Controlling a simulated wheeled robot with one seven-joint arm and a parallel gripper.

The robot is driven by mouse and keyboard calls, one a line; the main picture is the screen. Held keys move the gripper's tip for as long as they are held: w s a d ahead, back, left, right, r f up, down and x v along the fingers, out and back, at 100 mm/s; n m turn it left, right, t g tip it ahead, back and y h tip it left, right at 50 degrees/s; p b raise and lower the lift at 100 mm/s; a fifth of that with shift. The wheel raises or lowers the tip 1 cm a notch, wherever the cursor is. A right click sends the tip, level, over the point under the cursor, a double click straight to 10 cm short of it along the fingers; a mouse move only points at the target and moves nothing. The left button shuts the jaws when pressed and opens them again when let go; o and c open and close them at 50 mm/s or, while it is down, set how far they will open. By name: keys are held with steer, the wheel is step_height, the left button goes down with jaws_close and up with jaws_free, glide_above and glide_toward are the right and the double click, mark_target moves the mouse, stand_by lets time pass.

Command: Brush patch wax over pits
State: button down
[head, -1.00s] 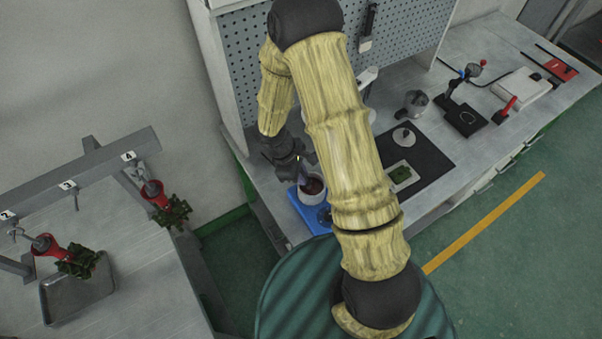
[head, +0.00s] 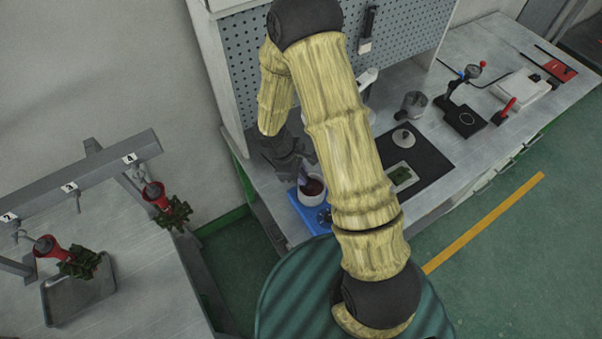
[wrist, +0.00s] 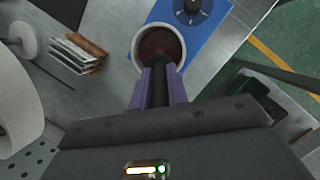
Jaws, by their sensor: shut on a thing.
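My gripper (wrist: 161,84) is shut on a dark, slim brush handle (wrist: 160,88), held between its two purple fingers. A white cup of dark red wax (wrist: 160,42) is just beyond the fingertips in the wrist view. In the head view the gripper (head: 303,168) is beside and above this cup (head: 312,190). The brush's tip is hard to make out, so I cannot tell whether it touches the wax. A small green piece (head: 402,175) lies on a pale plate on the black mat (head: 432,163). Any pits are too small to see.
The cup stands on a blue base (head: 299,208) with a dark knob. Behind is a pegboard (head: 405,35). A metal pot (head: 413,103) and a stand (head: 464,118) are farther right.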

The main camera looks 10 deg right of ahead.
steer(key=shift+r+p, duration=2.15)
steer(key=shift+r, duration=0.95)
steer(key=shift+f, duration=0.1)
